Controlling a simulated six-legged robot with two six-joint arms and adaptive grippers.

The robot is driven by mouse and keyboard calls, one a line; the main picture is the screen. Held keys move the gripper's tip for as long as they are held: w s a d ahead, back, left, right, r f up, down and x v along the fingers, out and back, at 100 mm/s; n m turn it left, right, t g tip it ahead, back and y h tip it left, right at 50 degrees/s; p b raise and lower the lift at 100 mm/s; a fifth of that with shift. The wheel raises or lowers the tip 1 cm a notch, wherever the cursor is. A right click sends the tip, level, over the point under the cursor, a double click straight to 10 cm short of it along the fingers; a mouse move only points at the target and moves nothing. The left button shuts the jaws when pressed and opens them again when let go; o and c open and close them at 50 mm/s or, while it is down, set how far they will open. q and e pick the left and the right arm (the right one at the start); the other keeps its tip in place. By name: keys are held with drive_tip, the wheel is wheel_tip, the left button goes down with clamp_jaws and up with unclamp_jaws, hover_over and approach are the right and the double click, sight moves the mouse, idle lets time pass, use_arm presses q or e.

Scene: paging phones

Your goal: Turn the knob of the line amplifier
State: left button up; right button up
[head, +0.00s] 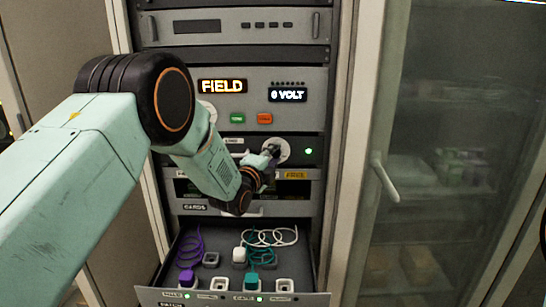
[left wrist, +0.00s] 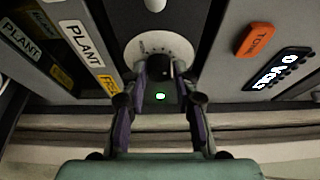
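The line amplifier (head: 300,148) is a dark rack unit with a lit green lamp. Its knob stands on a pale round dial plate (head: 283,146), partly hidden by my left gripper in the head view. In the left wrist view the dial (left wrist: 172,45) has marks around its rim, and the dark knob (left wrist: 154,68) is at its centre. My left gripper (left wrist: 160,70) has a fingertip on either side of the knob; I cannot tell whether both touch it. The left gripper also shows in the head view (head: 270,152). My right gripper is not in view.
Above is a panel with FIELD (head: 222,86) and 0 VOLT (head: 288,95) displays and green and orange buttons. Below, an open drawer (head: 318,290) holds purple, white and teal corded plugs. A glass door with a handle (head: 385,180) stands at the right.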

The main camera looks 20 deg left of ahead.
use_arm(q)
drive_tip(key=shift+a, duration=0.15)
drive_tip(key=shift+c, duration=1.4)
clamp_jaws()
